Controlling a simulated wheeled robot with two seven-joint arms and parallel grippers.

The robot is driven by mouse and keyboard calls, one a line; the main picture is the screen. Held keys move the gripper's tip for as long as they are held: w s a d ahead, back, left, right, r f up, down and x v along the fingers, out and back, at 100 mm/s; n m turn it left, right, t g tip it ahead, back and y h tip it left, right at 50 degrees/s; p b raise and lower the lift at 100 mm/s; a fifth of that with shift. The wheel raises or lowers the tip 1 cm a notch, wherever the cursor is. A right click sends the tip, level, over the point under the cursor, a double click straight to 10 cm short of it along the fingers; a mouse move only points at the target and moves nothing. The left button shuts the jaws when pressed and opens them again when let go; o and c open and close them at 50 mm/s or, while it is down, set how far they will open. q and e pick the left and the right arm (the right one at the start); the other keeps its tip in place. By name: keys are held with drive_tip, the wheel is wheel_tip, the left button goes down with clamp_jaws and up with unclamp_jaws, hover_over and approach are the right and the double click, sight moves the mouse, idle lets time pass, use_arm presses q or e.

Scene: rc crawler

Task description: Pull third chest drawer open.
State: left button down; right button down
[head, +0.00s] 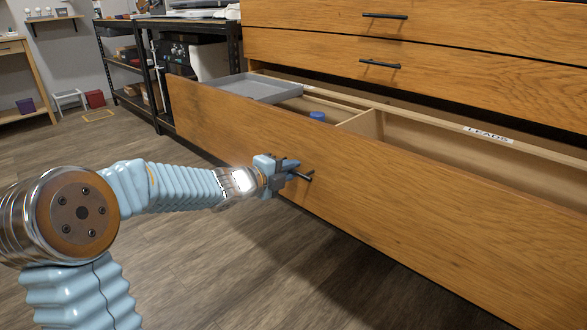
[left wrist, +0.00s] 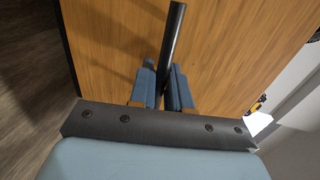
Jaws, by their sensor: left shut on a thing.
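The third chest drawer (head: 420,215) is pulled out from the wooden chest (head: 480,55), and its inside shows from above. My left gripper (head: 292,170) is at the drawer's front and shut on its black bar handle (head: 306,176). In the left wrist view the handle (left wrist: 173,45) runs between the two blue fingers (left wrist: 168,88), with the wooden front (left wrist: 120,40) behind it. My right gripper is not in view.
The drawer holds a grey tray (head: 255,89), a blue round item (head: 317,116), a wooden divider (head: 358,124) and a strip labelled "LEADS" (head: 488,134). Two upper drawers with black handles (head: 380,64) are shut. A black shelf (head: 135,75) stands at the back left. The floor (head: 190,290) in front is clear.

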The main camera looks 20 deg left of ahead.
use_arm(q)
drive_tip(key=shift+s+a, duration=0.1)
idle(0.3)
drive_tip(key=c, duration=1.3)
unclamp_jaws()
drive_tip(key=p+v, duration=0.2)
drive_tip(key=v, duration=1.1)
drive_tip(key=shift+s+a, duration=0.1)
drive_tip(key=shift+s, duration=0.25)
